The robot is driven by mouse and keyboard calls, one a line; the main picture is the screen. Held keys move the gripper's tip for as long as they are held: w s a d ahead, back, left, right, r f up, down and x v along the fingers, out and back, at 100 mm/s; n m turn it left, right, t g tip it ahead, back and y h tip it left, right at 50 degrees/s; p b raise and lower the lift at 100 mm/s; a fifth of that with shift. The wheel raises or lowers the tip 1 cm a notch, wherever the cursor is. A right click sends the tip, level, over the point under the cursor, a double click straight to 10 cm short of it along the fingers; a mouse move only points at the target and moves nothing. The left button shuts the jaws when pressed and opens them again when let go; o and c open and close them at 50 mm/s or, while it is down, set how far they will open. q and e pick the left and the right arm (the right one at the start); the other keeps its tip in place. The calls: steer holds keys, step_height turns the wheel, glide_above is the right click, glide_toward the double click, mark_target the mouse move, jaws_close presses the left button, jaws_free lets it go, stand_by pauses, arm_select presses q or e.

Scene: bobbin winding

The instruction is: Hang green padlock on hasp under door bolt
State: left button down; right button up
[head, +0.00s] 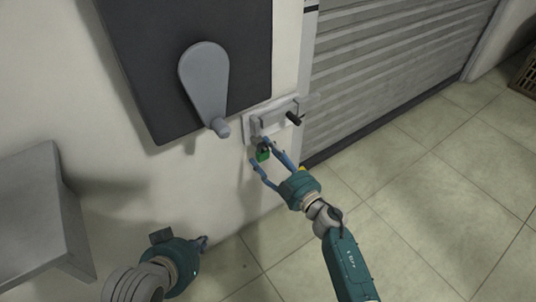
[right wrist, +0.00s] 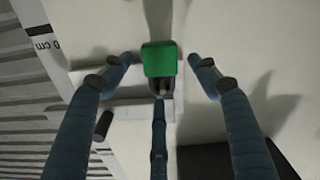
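The green padlock (head: 263,155) is just below the door bolt (head: 276,121) on the wall. In the right wrist view its green body (right wrist: 161,59) and dark shackle (right wrist: 166,88) show, with the shackle end at the pale bolt plate (right wrist: 130,112). Whether the shackle passes through the hasp cannot be made out. My right gripper (head: 265,151) is open around the padlock. In the right wrist view its two side fingers (right wrist: 160,72) stand clear of it on both sides, with a third finger in the middle. My left gripper (head: 204,241) is low at the left, away from the padlock; its fingers are mostly hidden.
A dark panel with a grey lever (head: 204,80) is on the wall left of the bolt. A ribbed grey shutter (head: 385,65) is to the right. A grey ledge (head: 38,215) juts out at lower left.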

steer(key=shift+s+d, duration=0.2)
steer(key=v, duration=1.1)
steer(key=shift+d, duration=0.15)
